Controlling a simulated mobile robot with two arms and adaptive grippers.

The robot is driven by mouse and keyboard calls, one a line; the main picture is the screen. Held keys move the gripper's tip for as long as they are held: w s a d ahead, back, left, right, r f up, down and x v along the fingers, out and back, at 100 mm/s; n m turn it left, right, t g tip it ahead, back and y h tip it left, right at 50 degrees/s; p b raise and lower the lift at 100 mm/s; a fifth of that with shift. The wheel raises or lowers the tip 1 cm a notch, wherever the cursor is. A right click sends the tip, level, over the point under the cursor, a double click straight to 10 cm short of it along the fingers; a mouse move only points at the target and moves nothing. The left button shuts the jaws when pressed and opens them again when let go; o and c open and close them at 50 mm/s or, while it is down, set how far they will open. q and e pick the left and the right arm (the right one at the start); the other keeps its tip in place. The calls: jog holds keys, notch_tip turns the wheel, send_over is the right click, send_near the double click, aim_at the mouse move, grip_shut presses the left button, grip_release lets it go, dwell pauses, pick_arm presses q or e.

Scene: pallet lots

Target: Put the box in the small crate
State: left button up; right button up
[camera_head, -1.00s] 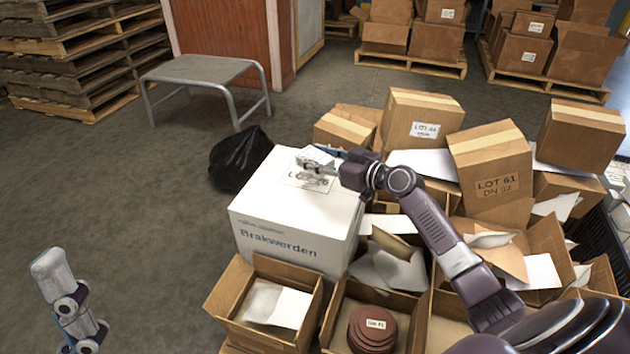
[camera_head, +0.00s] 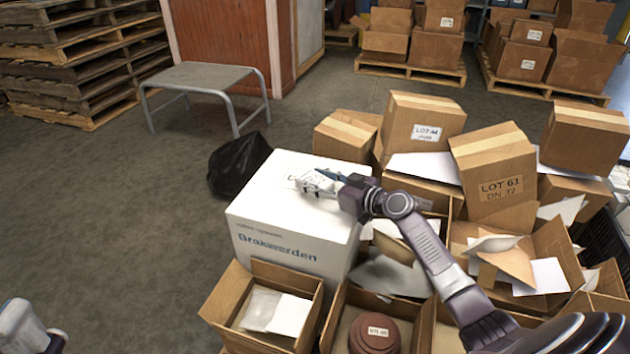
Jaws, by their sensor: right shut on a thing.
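My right gripper (camera_head: 312,182) is over the top of a big white box (camera_head: 290,235) with blue print and a paper label. Its pale fingers are shut, with a small dark blue patch beside them. What they hold is mostly hidden, and I cannot tell whether they touch the white box. Part of my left gripper (camera_head: 28,330) shows at the bottom left corner, cut off by the frame, far from the boxes. A dark crate (camera_head: 603,232) shows partly at the right edge. I cannot tell whether it is the small crate.
Open cartons (camera_head: 237,300) stand in front of the white box, one holding round brown pieces (camera_head: 375,335). Closed cartons (camera_head: 424,130) are heaped behind and to the right. A black bag (camera_head: 238,165) lies left of the white box. A grey metal table (camera_head: 205,76) stands beyond. The floor at left is clear.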

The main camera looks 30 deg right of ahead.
jog(key=o, duration=1.1)
jog(key=shift+f, duration=0.1)
jog(key=shift+o, duration=0.5)
